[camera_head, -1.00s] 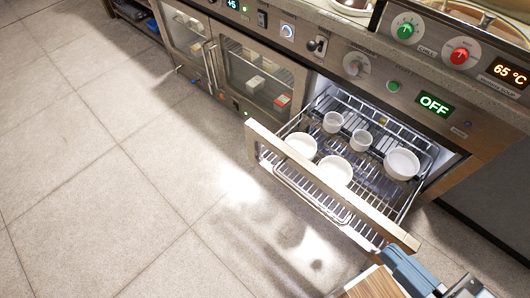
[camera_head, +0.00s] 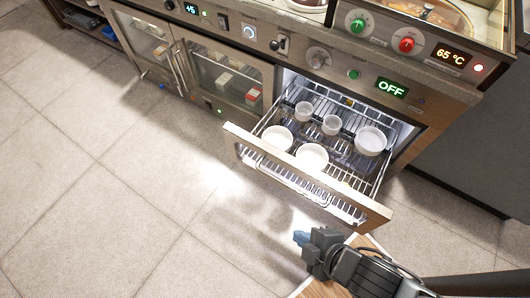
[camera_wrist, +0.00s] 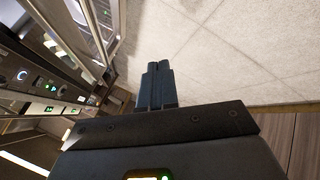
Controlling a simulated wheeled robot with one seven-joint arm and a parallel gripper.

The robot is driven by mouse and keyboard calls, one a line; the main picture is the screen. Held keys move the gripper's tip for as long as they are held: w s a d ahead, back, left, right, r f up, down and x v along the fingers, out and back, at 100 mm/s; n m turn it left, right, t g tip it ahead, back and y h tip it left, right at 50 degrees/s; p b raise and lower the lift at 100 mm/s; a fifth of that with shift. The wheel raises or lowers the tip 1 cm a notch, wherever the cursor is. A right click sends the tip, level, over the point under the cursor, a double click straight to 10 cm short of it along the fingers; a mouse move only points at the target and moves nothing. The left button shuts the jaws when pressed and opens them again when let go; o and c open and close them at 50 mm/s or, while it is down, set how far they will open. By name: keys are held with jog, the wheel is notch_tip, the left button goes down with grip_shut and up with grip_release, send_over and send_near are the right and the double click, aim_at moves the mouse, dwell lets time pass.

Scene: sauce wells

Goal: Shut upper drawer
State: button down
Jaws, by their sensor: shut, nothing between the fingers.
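The upper drawer (camera_head: 300,181) is pulled well out of the steel counter, with its front panel toward the floor side. White bowls (camera_head: 312,156) and small cups (camera_head: 331,125) stand on its wire rack. My gripper (camera_head: 300,238) is below the drawer front in the head view, apart from it in the picture, and is shut and empty. In the wrist view the blue fingertips (camera_wrist: 158,72) are together, over the floor. The drawer is partly visible at the upper left of the wrist view.
The counter has glass-door cabinets (camera_head: 228,75) left of the drawer, and knobs and an OFF display (camera_head: 391,88) above it. A wooden surface (camera_head: 320,290) lies under my arm. The tiled floor (camera_head: 110,200) is clear on the left.

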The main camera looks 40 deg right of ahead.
jog(key=w+a+n+g+h+p, duration=0.1)
jog(key=w+n+g+h+p, duration=0.1)
jog(key=w+n+h+p, duration=0.3)
jog(key=w+a+n+g+p, duration=0.2)
jog(key=w+n, duration=0.2)
jog(key=w, duration=0.4)
jog(key=w+a+r+n+g+h+p, duration=0.1)
jog(key=w+r+n+h+p, duration=0.1)
jog(key=w+r+h, duration=0.4)
jog(key=y, duration=0.2)
send_near(271, 157)
notch_tip(271, 157, down, 3)
jog(key=d, duration=0.2)
jog(key=w+d+f, duration=0.1)
jog(key=shift+w+d, duration=0.25)
jog(key=shift+d, duration=0.3)
jog(key=w+d, duration=0.3)
jog(key=d, duration=0.7)
jog(key=w+d+b, duration=0.1)
jog(key=w+d, duration=0.2)
jog(key=d, duration=0.7)
jog(key=w+d+b, duration=0.1)
jog(key=w+d, duration=0.2)
jog(key=d, duration=0.7)
jog(key=shift+w, duration=0.4)
